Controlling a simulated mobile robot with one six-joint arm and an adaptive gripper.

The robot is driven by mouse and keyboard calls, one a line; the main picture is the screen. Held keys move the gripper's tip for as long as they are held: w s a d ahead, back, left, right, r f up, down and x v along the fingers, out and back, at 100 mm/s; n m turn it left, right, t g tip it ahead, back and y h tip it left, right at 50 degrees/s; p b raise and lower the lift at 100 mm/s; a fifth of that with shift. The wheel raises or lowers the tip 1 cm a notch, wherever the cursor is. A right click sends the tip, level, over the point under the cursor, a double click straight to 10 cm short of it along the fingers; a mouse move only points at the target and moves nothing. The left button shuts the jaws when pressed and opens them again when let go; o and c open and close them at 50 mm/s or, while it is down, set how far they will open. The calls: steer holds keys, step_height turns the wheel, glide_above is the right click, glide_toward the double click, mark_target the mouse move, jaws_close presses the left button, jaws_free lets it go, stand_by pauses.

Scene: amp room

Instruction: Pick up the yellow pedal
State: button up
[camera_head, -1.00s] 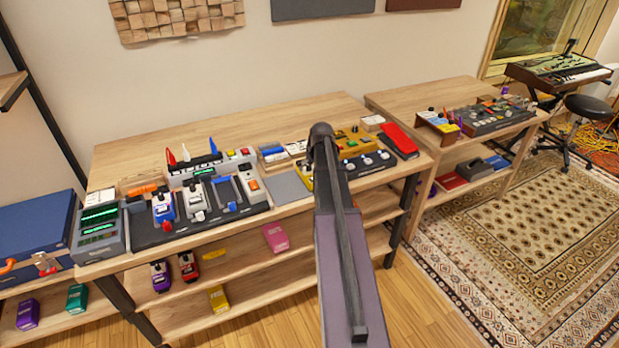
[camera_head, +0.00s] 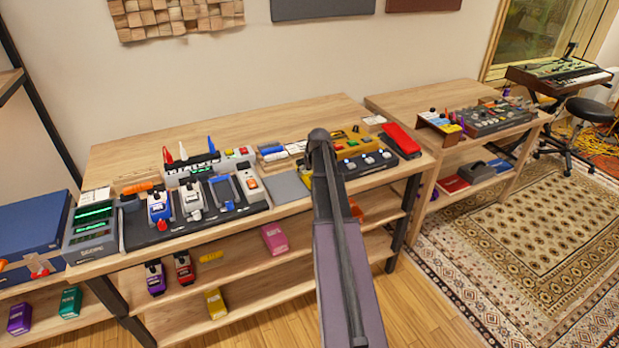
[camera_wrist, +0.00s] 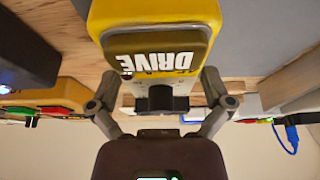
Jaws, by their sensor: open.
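In the wrist view the yellow pedal (camera_wrist: 155,15), with a dark panel lettered DRIVE upside down, fills the top centre. My open gripper (camera_wrist: 160,82) has one finger on each side of the pedal's lower end. I cannot tell whether the fingers touch it. In the head view a sliver of yellow (camera_head: 306,181), likely this pedal, shows on the workbench beside my arm, which hides the rest. The gripper itself is hidden there.
The workbench (camera_head: 200,135) carries a grey pad (camera_head: 288,187) left of my arm and a black pedalboard (camera_head: 367,163) right of it. Another yellow pedal (camera_head: 215,303) and a pink one (camera_head: 274,238) stand on shelves below. A red pedal (camera_head: 401,138) lies at the right end.

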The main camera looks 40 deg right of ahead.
stand_by(0.3)
steer(key=c, duration=1.1)
steer(key=shift+o, duration=0.2)
steer(key=shift+r, duration=0.2)
step_height(320, 180, up, 4)
steer(key=p, duration=0.4)
steer(key=shift+f, duration=0.2)
steer(key=s+a, duration=0.3)
steer(key=s, duration=0.4)
steer(key=s+a+r+p, duration=0.1)
steer(key=s+a, duration=0.3)
steer(key=s, duration=0.3)
steer(key=shift+s, duration=0.2)
steer(key=shift+s+d, duration=0.1)
steer(key=shift+d, duration=0.05)
